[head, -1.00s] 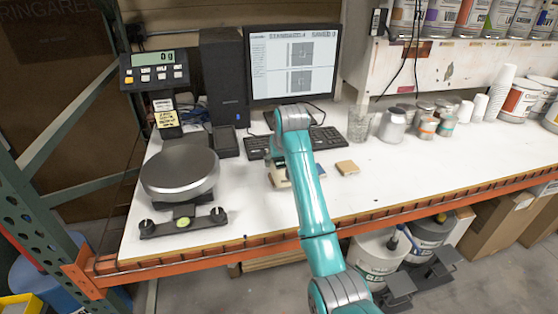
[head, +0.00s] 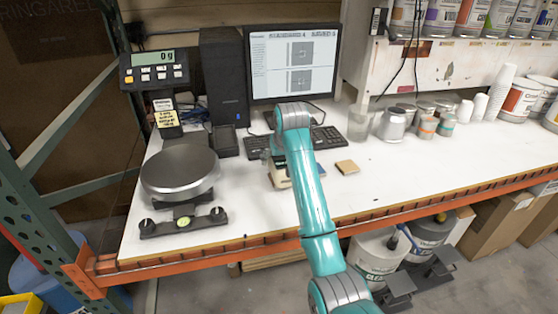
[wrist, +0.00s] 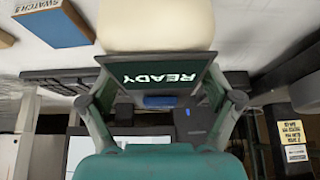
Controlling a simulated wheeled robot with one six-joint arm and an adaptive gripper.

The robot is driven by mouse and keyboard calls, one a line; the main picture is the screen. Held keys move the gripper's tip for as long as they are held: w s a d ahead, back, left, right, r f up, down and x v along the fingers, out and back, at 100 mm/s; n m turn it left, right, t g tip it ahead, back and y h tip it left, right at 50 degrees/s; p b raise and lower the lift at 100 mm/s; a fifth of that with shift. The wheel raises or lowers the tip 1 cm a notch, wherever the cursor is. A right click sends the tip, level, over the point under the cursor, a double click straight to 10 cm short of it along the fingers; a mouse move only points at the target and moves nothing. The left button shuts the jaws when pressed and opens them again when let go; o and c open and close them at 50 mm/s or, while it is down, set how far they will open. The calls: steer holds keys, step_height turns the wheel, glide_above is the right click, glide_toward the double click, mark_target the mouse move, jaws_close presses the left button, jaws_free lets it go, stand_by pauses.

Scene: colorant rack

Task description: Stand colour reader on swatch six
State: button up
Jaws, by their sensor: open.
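The colour reader (wrist: 155,25) has a cream body and a dark screen that reads READY, upside down in the wrist view. In the head view the reader (head: 279,175) is mostly hidden behind my arm on the white bench. My gripper (wrist: 160,75) is open, with its fingers on either side of the reader's screen end; I cannot tell whether they touch it. A blue block labelled SWATCH 5 (wrist: 55,22) lies beside the reader. A tan block (head: 347,167) lies to the right in the head view; its label is unreadable.
A scale (head: 180,170) stands at the left. A keyboard (head: 325,138) and monitor (head: 293,62) are behind the reader. A clear glass (head: 358,122), cans (head: 392,124) and white cups stand back right. The right front bench is clear.

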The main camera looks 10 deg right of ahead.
steer(key=v, duration=1.1)
steer(key=shift+r, duration=0.1)
steer(key=shift+s, duration=0.15)
